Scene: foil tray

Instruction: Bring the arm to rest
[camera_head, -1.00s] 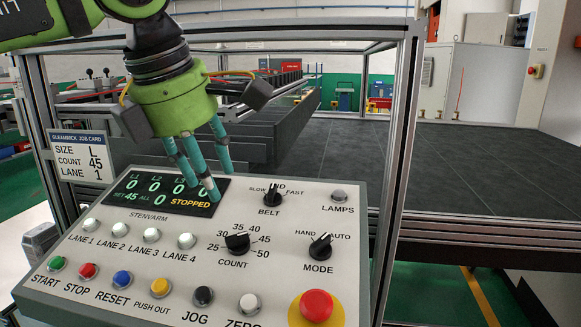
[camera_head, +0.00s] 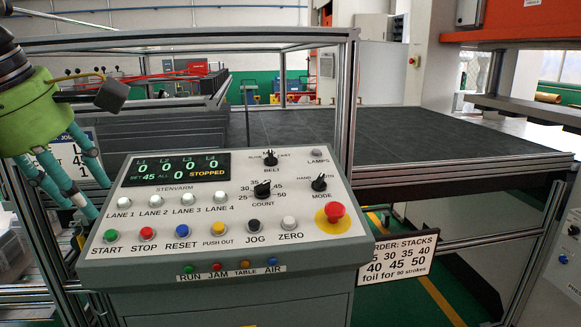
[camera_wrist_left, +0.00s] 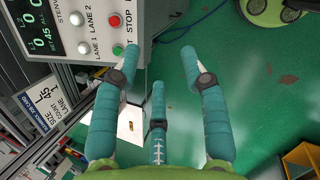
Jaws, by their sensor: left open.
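My left gripper (camera_head: 88,195) is at the left edge of the head view, just left of the grey control panel (camera_head: 240,211), with its teal fingers pointing down. In the left wrist view my left gripper (camera_wrist_left: 155,72) is open, its three fingers spread, with nothing between them. The panel's corner, with the START button (camera_wrist_left: 117,50), is just beyond the fingertips there. Its display (camera_head: 172,168) reads SET 45 and STOPPED, with zeros for the lanes. My right gripper is in neither view.
A red mushroom button (camera_head: 334,213) stands up at the panel's right. Metal frame posts (camera_head: 345,110) rise behind it. A dark table (camera_head: 400,125) spreads behind. An order sign (camera_head: 397,258) hangs at the right.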

